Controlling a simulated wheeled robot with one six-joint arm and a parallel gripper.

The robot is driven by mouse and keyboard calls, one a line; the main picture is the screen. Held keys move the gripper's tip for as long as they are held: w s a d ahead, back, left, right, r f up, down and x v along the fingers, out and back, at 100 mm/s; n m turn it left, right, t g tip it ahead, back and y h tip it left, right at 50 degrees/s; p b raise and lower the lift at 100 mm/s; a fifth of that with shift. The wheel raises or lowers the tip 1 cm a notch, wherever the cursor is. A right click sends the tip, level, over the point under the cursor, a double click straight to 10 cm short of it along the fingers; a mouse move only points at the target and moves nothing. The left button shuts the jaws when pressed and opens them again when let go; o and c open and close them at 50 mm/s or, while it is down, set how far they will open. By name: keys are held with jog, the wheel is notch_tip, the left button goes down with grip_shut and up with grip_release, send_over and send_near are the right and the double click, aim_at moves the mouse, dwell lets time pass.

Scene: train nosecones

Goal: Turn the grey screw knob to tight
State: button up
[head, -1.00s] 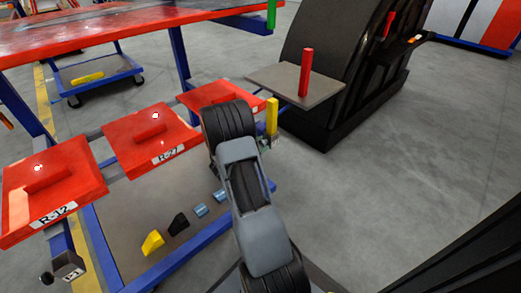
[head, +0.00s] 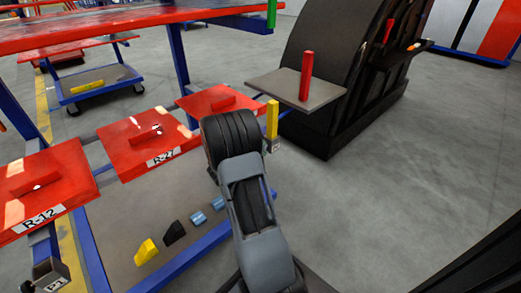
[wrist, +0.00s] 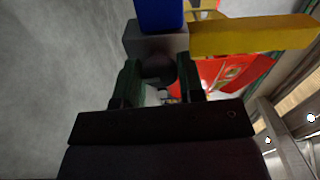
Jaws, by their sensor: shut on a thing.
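The grey screw knob (wrist: 157,70) is a dark round shape in the wrist view, under a grey block (wrist: 150,42). My gripper (wrist: 158,88) has one dark green finger on each side of it and is shut on it. The knob is partly shadowed, and its turn angle cannot be read. A yellow bar (wrist: 250,36) runs right from the block, and a blue part (wrist: 160,14) is above it. In the head view my arm hides the gripper and knob; a yellow upright bar (head: 272,119) shows just right of my arm.
Red panels marked R-12 (head: 62,172) and R-27 (head: 128,138) lie on the blue frame at left. A grey plate with a red post (head: 307,75) stands behind, beside a large black nosecone (head: 325,40). Open floor (head: 430,150) lies to the right.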

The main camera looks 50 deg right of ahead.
jog(key=shift+m, duration=0.4)
jog(key=o, duration=0.9)
jog(key=shift+a, duration=0.1)
jog(key=a+p, duration=0.1)
jog(key=a, duration=0.3)
jog(key=a+p, duration=0.1)
jog(key=a, duration=0.4)
jog(key=w+a+p, duration=0.1)
jog(key=a+p, duration=0.1)
jog(key=a, duration=0.2)
jog(key=shift+a, duration=0.3)
jog(key=shift+s, duration=0.1)
